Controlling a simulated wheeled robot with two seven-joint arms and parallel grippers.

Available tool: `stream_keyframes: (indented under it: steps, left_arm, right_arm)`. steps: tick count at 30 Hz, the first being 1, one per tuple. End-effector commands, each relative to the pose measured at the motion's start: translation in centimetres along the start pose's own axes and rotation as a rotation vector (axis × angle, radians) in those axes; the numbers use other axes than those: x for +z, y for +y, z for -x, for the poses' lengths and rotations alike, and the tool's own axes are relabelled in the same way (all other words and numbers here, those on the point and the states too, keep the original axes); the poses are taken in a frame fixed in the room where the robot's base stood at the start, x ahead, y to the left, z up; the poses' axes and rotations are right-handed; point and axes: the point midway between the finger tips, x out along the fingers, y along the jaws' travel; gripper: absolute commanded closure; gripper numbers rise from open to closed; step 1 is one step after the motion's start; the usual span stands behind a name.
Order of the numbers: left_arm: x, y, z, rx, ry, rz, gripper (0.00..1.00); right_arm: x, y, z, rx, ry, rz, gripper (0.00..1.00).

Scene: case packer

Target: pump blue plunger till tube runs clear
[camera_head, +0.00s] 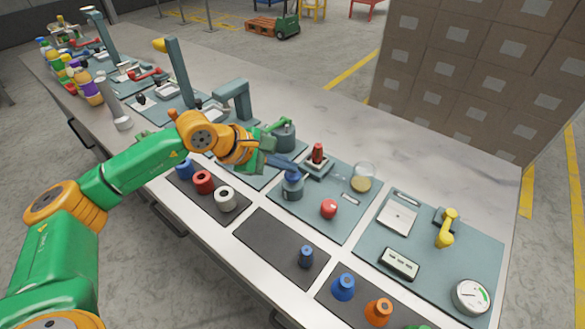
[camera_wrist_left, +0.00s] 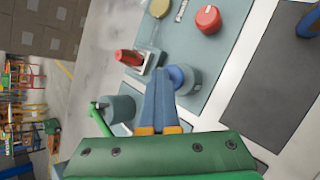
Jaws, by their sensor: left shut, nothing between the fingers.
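The blue plunger (camera_head: 293,175) tops a grey cylindrical body (camera_head: 292,192) on the middle teal panel; in the left wrist view the plunger's blue top (camera_wrist_left: 177,76) shows beside the fingertips. My left gripper (camera_head: 292,167) is shut and empty. Its fingertips are at or just above the plunger; I cannot tell if they touch it. A small upright red piece (camera_head: 318,152) stands on a grey mount behind the plunger; it also shows in the left wrist view (camera_wrist_left: 130,57). I cannot make out a tube or how clear it is. My right gripper is not in view.
A grey pot with a green lever (camera_head: 284,134) stands behind my gripper. Blue, red and white spools (camera_head: 225,199) sit front left. A yellow lever (camera_head: 446,229) and gauge (camera_head: 471,296) are right.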

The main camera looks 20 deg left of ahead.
Motion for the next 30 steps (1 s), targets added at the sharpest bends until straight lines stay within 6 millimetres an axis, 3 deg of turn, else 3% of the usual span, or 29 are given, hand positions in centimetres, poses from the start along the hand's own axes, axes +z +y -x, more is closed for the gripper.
stream_keyframes:
  steps: [16, 30]
  left_arm:
    - [-0.4, -0.46, -0.52, -0.004, 0.002, 0.001, 1.0]
    - [0.03, 0.0, 0.07, -0.004, 0.002, 0.0, 1.0]
  right_arm:
    - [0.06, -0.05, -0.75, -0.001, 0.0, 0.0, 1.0]
    - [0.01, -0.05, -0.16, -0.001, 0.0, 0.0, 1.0]
